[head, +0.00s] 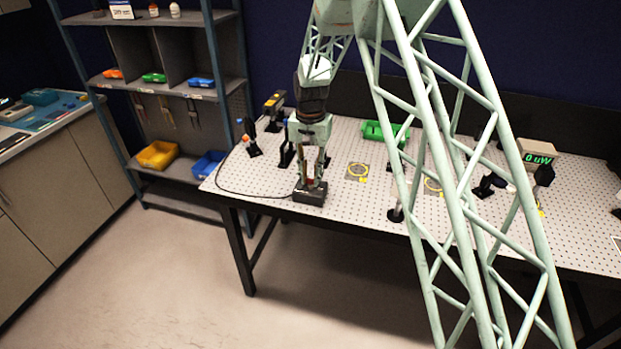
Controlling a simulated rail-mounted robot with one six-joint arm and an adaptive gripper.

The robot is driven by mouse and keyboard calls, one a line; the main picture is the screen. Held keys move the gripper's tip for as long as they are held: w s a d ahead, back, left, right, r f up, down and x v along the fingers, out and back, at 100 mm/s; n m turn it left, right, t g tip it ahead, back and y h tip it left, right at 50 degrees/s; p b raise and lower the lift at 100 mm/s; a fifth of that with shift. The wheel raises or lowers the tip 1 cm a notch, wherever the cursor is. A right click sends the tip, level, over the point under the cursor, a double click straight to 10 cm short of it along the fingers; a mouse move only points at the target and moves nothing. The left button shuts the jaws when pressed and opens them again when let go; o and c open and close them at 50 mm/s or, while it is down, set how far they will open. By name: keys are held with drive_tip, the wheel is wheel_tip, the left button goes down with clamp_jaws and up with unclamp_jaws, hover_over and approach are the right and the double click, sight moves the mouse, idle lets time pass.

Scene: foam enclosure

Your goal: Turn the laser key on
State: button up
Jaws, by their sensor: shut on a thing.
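A small black box (309,196), which looks like the laser's key box, sits at the front left edge of the perforated optical table. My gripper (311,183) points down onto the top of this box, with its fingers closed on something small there. That small thing appears to be the laser key, but the fingers mostly hide it. Whether the key is turned cannot be told at this size. A black and yellow device (274,104), which may be the laser, stands behind and to the left on the table.
Dark optic mounts (287,150) stand close to the left of my gripper. A black cable (232,191) curves along the table's left edge. A shelf with bins stands left.

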sight(311, 179)
drive_tip(key=o, duration=0.8)
drive_tip(key=shift+o, duration=0.2)
drive_tip(key=shift+r, duration=0.15)
wheel_tip(311, 179, up, 12)
idle(0.5)
idle(0.4)
